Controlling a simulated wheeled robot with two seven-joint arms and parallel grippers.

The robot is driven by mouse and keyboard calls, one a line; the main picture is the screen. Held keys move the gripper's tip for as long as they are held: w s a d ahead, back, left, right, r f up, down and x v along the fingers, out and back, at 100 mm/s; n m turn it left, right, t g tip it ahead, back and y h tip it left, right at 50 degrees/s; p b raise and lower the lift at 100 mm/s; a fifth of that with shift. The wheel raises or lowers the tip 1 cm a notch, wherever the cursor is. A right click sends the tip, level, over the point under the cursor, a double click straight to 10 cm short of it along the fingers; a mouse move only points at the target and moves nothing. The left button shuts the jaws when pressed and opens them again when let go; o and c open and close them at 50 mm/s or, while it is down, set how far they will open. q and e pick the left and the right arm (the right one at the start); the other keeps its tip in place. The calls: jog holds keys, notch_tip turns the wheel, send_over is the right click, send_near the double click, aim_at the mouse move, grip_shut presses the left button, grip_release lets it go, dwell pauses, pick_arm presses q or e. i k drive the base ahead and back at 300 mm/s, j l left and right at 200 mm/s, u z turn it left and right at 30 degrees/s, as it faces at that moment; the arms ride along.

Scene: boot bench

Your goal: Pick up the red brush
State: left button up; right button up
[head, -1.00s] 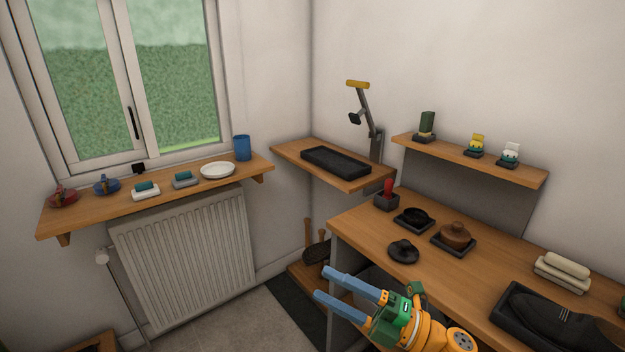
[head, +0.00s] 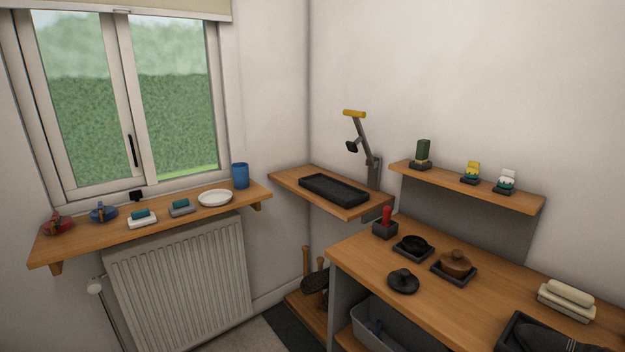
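Two red things could be the red brush, and I cannot tell for certain which it is. One is a small red item (head: 57,222) in a dish at the left end of the window shelf. The other is an upright red piece, perhaps a handle (head: 386,214), standing in a dark square holder (head: 384,230) at the bench's back left corner. Its lower part is hidden in the holder. Neither of my grippers is in view.
The window shelf (head: 100,239) also holds a blue item (head: 103,213), teal-topped blocks, a white plate (head: 214,198) and a blue cup (head: 240,176). The bench (head: 350,254) carries dark trays, a pot-like brown item (head: 455,262) and a shoe (head: 560,341). A small shelf (head: 466,186) is above.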

aim_at(387, 212)
jog(key=z, duration=1)
jog(key=i+j+z, duration=0.2)
jog(key=i+j, duration=0.05)
jog(key=i, duration=0.05)
